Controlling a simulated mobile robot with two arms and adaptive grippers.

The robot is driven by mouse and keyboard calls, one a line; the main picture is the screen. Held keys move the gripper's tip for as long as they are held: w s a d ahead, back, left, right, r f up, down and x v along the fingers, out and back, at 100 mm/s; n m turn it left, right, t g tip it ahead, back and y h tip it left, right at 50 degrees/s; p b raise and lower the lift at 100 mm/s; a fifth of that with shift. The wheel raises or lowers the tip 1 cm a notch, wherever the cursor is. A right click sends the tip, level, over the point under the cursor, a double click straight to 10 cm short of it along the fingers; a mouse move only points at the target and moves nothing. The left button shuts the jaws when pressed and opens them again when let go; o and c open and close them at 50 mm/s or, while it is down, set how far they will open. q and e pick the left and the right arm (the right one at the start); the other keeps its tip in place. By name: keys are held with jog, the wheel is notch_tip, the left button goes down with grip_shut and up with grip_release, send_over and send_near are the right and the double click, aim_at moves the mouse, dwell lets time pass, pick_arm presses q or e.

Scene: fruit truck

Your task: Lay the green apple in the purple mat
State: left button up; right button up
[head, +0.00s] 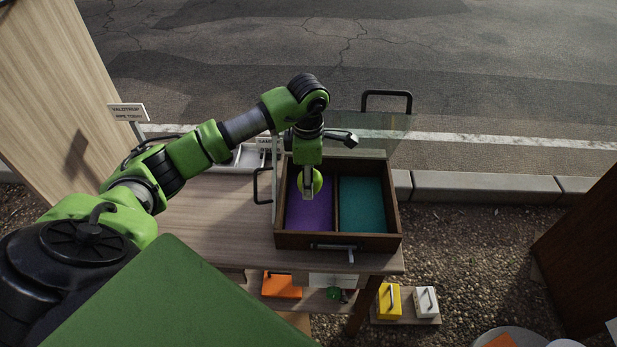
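The green apple (316,179) is between the fingers of my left gripper (309,188), partly hidden by them. The gripper points down over the left compartment of a wooden box, above the purple mat (308,217). Whether the apple touches the mat is hard to tell. The purple mat lines the left compartment, and a teal mat (362,205) lines the right one. My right gripper is not in view.
The wooden box (300,241) stands at the right end of a wooden table (215,222), with a divider and raised walls. A clear panel with a black handle (387,93) rises behind it. A small sign (127,112) stands at left.

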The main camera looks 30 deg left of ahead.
pick_arm(q)
jog(key=shift+f, duration=0.4)
jog(key=shift+a+f+b, duration=0.1)
jog(key=shift+f+b, duration=0.45)
jog(key=shift+f, duration=0.25)
jog(key=b, duration=0.4)
send_over(308, 214)
notch_tip(308, 214, down, 5)
jog(key=shift+f, duration=0.1)
jog(key=shift+f+b, duration=0.6)
jog(key=shift+b, duration=0.15)
jog(key=shift+f, duration=0.35)
jog(key=shift+f+b, duration=0.55)
jog(key=shift+b, duration=0.2)
jog(key=shift+f+b, duration=0.35)
jog(key=shift+f, duration=0.1)
